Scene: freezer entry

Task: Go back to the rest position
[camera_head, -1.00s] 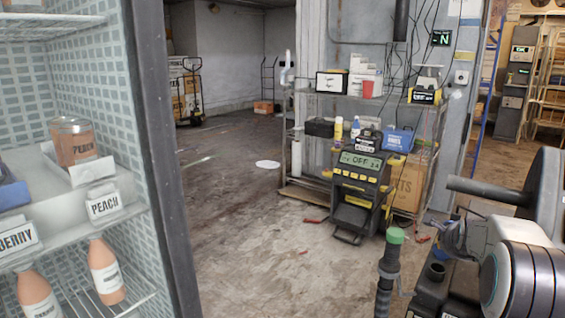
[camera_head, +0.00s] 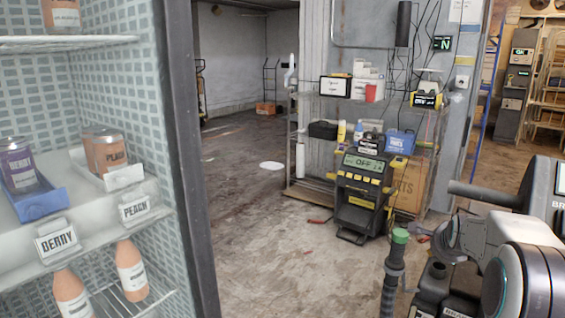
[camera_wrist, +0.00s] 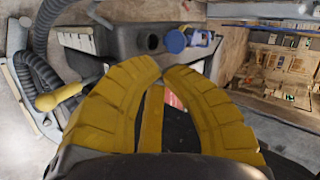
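My gripper (camera_wrist: 162,72) shows in the wrist view. Its two yellow fingers curve inward and their tips meet or nearly meet, with nothing visible held between them. Behind the fingers, parts of my own body fill much of the wrist view. In the head view my arm (camera_head: 520,265) is folded at the lower right, and the fingers are not visible there.
An open freezer cabinet (camera_head: 183,150) stands close on the left. It holds a purple jar (camera_head: 18,168), a peach-coloured jar (camera_head: 106,152) and bottles (camera_head: 131,272). A wire rack (camera_head: 300,150) and a yellow-black machine (camera_head: 358,195) stand ahead. The middle floor (camera_head: 250,235) is clear.

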